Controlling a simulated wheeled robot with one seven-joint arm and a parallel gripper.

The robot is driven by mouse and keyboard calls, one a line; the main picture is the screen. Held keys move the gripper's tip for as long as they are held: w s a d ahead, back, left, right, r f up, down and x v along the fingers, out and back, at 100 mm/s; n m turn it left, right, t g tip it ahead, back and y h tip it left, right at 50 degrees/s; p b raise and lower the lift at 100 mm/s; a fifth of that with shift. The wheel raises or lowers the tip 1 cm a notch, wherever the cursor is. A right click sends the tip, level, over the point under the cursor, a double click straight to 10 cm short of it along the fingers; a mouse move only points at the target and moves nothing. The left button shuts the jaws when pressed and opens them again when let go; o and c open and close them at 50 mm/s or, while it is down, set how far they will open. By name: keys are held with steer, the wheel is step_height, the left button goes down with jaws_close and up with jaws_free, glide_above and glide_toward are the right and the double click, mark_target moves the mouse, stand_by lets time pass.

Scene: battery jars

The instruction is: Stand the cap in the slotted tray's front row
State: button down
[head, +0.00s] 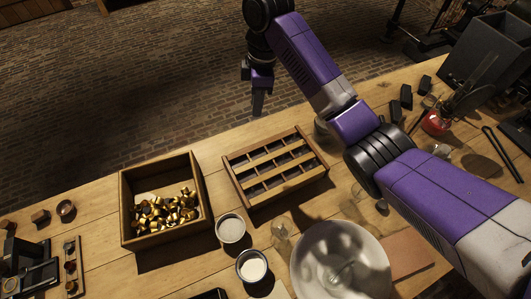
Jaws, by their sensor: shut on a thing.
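The slotted tray (233,183) is a wooden frame with rows of dark compartments, lying slightly turned in the middle of the bench. Its front row is the one nearest the camera, and I make out no cap standing in it. My gripper (258,108) points down beyond the tray's back edge, above and apart from it. Its fingers are shut on the cap, which is too small and dark to make out between them. Several brass caps (165,212) lie heaped in a square wooden box left of the tray.
The wooden box (124,206) has raised walls. Two small round jars (231,228) (252,266) and a large pale bowl (306,243) stand in front of the tray. My arm spans the right side above the bench, near dark blocks (406,96) and a red item (434,123).

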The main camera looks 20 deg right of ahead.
steer(key=shift+f, duration=0.15)
steer(key=shift+f+b, duration=2.4)
steer(key=shift+f, duration=7.45)
steer(key=shift+f, duration=0.4)
steer(key=shift+f+b, duration=0.25)
steer(key=shift+b, duration=0.05)
steer(key=c, duration=1.2)
jaws_free()
steer(key=shift+c, duration=0.2)
